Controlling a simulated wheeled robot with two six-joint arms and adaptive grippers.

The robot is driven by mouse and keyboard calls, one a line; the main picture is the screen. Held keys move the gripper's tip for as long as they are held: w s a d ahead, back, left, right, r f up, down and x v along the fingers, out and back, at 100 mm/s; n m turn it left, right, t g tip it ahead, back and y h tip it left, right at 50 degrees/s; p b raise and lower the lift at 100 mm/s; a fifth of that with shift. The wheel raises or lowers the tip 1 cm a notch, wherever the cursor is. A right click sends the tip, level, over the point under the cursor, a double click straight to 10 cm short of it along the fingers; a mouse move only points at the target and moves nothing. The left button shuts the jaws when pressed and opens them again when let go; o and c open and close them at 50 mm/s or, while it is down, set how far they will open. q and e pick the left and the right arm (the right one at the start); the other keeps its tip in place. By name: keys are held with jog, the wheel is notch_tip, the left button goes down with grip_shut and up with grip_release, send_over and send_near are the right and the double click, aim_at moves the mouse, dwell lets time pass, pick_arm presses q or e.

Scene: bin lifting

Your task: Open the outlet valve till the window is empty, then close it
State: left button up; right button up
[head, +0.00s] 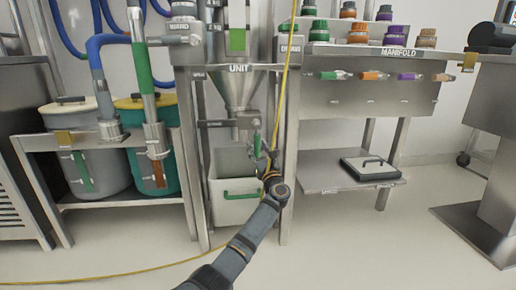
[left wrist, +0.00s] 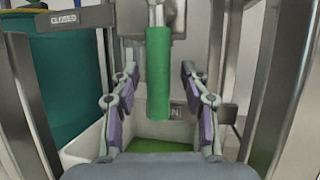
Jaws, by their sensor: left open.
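The unit's steel hopper (head: 235,87) narrows to an outlet above a white bin (head: 225,205). The window (head: 237,40) above the cone shows green. The green outlet valve handle (head: 257,144) hangs down at the outlet. In the left wrist view, the green handle (left wrist: 158,75) points down between my fingers, with a gap on both sides. My left gripper (head: 267,166) is open around or just in front of it; exact depth is unclear. Green material (left wrist: 160,146) shows in the bin below. My right gripper is not in view.
Steel frame posts flank the outlet closely. Two lidded drums, one grey (head: 88,150) and one teal (head: 165,150), stand left. A yellow cord (head: 285,80) hangs near my gripper.

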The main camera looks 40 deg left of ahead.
pick_arm(q)
jog(key=v, duration=0.7)
jog(key=shift+d, duration=0.1)
